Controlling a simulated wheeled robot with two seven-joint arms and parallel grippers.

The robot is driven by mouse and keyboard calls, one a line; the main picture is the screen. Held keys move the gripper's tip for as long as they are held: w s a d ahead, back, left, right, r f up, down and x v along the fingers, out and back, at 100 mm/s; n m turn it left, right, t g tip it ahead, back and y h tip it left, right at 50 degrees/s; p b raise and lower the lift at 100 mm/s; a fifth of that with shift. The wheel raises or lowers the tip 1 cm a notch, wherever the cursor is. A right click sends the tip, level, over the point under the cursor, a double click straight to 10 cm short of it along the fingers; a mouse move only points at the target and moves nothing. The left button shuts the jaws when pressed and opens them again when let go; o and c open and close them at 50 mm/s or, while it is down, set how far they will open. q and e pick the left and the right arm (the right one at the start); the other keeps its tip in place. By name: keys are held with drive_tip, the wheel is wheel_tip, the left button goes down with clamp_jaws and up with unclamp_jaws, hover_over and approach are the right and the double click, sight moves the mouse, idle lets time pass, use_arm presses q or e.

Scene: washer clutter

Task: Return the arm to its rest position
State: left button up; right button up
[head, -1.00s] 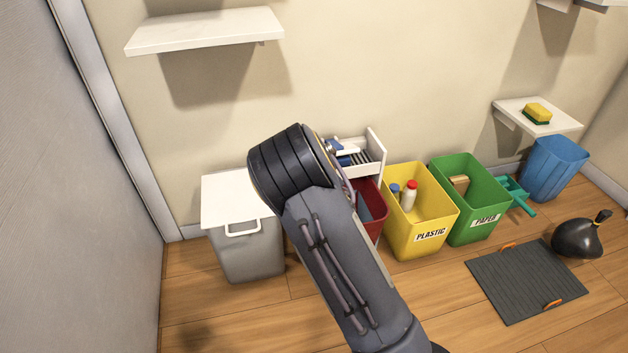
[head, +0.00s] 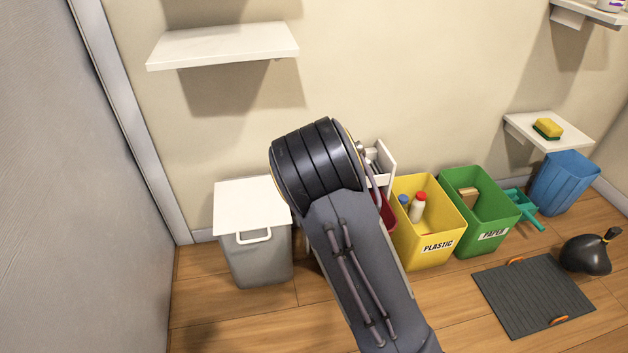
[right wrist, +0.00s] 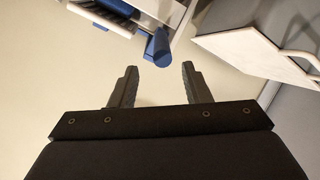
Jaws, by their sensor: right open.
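My right arm (head: 355,255) rises from the bottom of the head view, and its bent black joint is in front of the bins. It hides its own gripper there. In the right wrist view my right gripper (right wrist: 158,72) is open, with nothing between its two dark fingers. A blue cylinder-shaped thing (right wrist: 158,47) and a white rack (right wrist: 165,10) appear beyond the fingertips. I cannot tell whether they touch the fingers, but a gap seems to show. My left gripper is not in view.
A grey bin (head: 258,262) with a white lid stands left of my arm. Wall shelves (head: 222,45) are above.

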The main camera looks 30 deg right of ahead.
drive_tip(key=s+a+r+m+g+y+p, duration=0.15)
drive_tip(key=s+a+r, duration=0.3)
drive_tip(key=s, duration=0.55)
drive_tip(key=s+a+r+m+g+y+b, duration=0.1)
drive_tip(key=s+a+r+m+g+y, duration=0.3)
drive_tip(key=s, duration=0.6)
drive_tip(key=s+a+r+g+y+p, duration=0.1)
drive_tip(key=s+a+r+g+y, duration=0.15)
drive_tip(key=s+r, duration=0.6)
wheel_tip(320, 180, up, 35)
drive_tip(key=s+h+p, duration=0.1)
drive_tip(key=p, duration=3.7)
drive_tip(key=shift+s+a+r+t, duration=0.15)
drive_tip(key=shift+s+a+t, duration=0.15)
drive_tip(key=shift+s, duration=0.05)
